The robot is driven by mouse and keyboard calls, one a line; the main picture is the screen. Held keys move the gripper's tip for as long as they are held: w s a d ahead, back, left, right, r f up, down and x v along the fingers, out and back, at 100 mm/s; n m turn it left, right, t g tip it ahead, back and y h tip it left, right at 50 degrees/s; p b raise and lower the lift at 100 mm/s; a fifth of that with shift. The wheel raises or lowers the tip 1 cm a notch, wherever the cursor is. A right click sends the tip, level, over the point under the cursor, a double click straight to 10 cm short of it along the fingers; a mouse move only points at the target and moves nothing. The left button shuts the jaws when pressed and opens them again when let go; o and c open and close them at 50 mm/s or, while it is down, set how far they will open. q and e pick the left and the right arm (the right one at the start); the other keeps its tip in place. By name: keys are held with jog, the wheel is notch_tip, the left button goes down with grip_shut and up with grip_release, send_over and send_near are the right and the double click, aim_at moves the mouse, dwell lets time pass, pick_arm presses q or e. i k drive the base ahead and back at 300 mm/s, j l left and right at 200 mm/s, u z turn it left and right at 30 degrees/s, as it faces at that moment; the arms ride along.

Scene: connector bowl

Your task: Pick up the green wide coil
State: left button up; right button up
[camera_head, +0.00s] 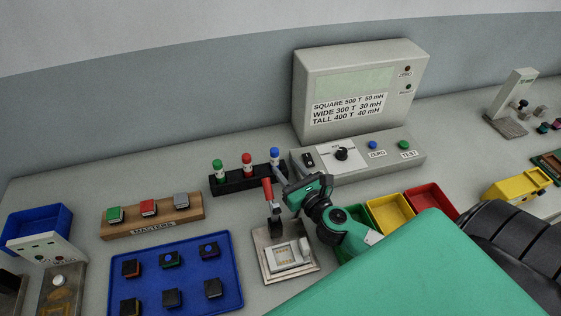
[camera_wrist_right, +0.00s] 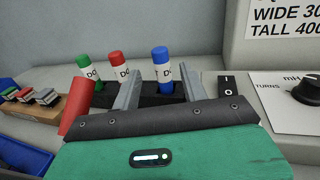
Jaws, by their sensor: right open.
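I cannot single out the green wide coil for sure. On the blue tray (camera_head: 225,304) lie several small dark coils, and one in the back row (camera_head: 170,259) shows a green edge and a blue top. A green-topped block (camera_head: 115,214) sits on the wooden masters board (camera_head: 125,230). My right gripper (camera_head: 292,184) is open and empty, above the bench by the marker rack. In the right wrist view its two grey fingers (camera_wrist_right: 160,80) stand apart in front of the rack. My left gripper is not in view.
A black rack (camera_head: 233,183) holds green, red and blue marker-like tubes. A red-handled fixture (camera_head: 268,190) stands close to my right gripper. A meter box (camera_head: 358,60) is behind it. Green, yellow (camera_head: 390,212) and red (camera_head: 432,199) bins lie to the right.

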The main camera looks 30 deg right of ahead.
aim_at(172, 258)
jog(key=k, duration=1.5)
